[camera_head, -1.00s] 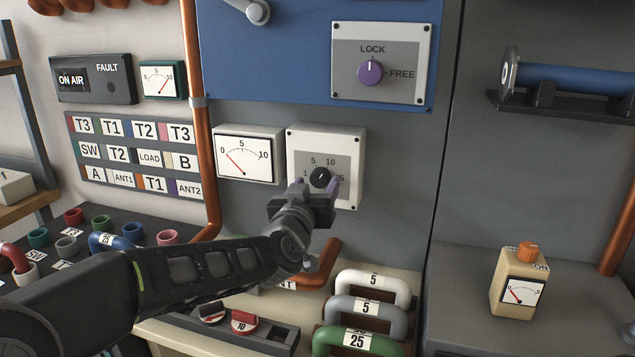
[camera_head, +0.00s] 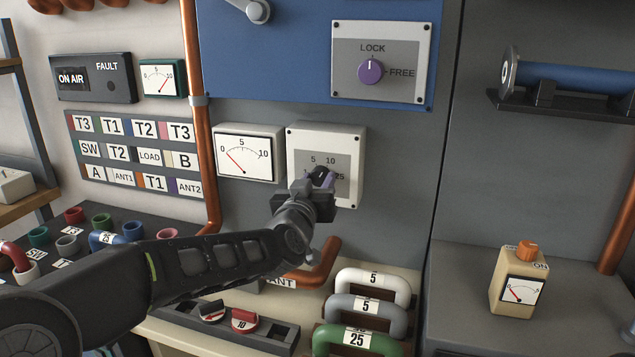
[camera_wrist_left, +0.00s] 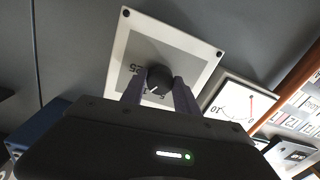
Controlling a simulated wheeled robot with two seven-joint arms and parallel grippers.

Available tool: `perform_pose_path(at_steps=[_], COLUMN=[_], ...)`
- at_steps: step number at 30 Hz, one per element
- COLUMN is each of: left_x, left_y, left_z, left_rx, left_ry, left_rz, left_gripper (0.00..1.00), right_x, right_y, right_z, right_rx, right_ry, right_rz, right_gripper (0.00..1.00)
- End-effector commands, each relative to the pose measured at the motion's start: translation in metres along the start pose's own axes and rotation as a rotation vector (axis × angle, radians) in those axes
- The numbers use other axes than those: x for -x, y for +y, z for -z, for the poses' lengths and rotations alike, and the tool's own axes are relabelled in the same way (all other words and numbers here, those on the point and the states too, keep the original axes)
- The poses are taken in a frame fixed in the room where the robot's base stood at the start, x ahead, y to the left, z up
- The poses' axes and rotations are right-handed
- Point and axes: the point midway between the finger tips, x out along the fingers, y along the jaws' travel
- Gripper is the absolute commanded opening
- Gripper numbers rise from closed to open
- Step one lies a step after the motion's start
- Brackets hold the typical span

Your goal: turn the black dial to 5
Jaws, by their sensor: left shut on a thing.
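The black dial (camera_head: 322,176) sits on a white-framed panel (camera_head: 352,140) with a grey face. My left gripper (camera_head: 319,182) is at the panel, shut on the dial with a finger on either side. In the left wrist view, the dial (camera_wrist_left: 159,78) stands between the two fingers and carries a white pointer line. My right gripper is in neither view.
A meter (camera_head: 246,155) reading near 0 is just left of the panel. A purple LOCK/FREE knob (camera_head: 370,72) is above. Below are coloured handles labelled 5 and 25, including a white one (camera_head: 374,284), and a copper pipe (camera_head: 318,266).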

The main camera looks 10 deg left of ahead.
Motion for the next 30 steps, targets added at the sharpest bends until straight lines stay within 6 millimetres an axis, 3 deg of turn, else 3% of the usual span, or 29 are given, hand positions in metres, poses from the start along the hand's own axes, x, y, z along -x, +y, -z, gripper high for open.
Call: perform_pose_path(at_steps=[5, 17, 30], left_x=[0.0, 0.0, 0.0], left_y=[0.0, 0.0, 0.0], left_z=[0.0, -0.001, -0.002], left_rx=[0.0, 0.04, 0.311], left_ry=[0.0, -0.002, -0.017], left_rz=[0.0, 0.001, 0.003], left_gripper=[0.0, 0.0, 0.0], right_x=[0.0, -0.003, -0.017], right_y=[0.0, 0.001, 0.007], right_z=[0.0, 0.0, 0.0], right_rx=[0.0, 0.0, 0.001], right_ry=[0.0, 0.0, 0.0], right_rz=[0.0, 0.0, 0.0], right_gripper=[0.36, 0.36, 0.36])
